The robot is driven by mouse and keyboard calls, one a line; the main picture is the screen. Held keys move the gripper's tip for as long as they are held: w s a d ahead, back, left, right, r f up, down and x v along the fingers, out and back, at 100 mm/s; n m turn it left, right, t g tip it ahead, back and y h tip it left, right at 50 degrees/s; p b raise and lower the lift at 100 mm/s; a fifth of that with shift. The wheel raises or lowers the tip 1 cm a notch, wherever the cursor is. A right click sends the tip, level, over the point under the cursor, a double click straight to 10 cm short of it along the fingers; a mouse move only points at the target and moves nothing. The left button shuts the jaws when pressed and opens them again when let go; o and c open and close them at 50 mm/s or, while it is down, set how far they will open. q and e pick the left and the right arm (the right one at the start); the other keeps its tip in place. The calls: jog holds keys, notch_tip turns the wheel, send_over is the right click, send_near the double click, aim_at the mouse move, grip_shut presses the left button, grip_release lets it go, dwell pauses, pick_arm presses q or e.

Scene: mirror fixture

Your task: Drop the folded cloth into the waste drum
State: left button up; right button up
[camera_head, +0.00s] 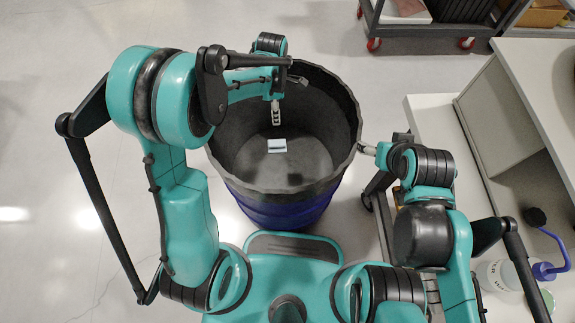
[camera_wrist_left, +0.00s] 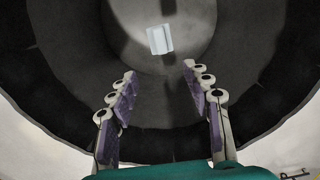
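The waste drum (camera_head: 230,150) is a large open container, dark inside and blue outside, standing in front of me. The folded cloth (camera_head: 277,146) is a small pale square with a darker stripe, seen inside the drum against its bottom. It also shows in the left wrist view (camera_wrist_left: 160,39), beyond the fingertips and apart from them. I cannot tell whether it rests on the bottom or is in the air. My left gripper (camera_head: 276,119) is over the drum, fingers spread and empty in the wrist view (camera_wrist_left: 160,73). My right gripper (camera_head: 367,149) is beside the drum's right rim; its finger opening is unclear.
A pale bench (camera_head: 437,118) stands right of the drum, close to my right arm. A dark cart (camera_head: 425,38) with red wheels is at the back right. Bottles (camera_head: 500,275) stand at the lower right. The floor left of and behind the drum is clear.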

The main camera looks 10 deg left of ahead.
pick_arm(q)
notch_tip(320, 180, up, 12)
dwell(0.6)
dwell(0.4)
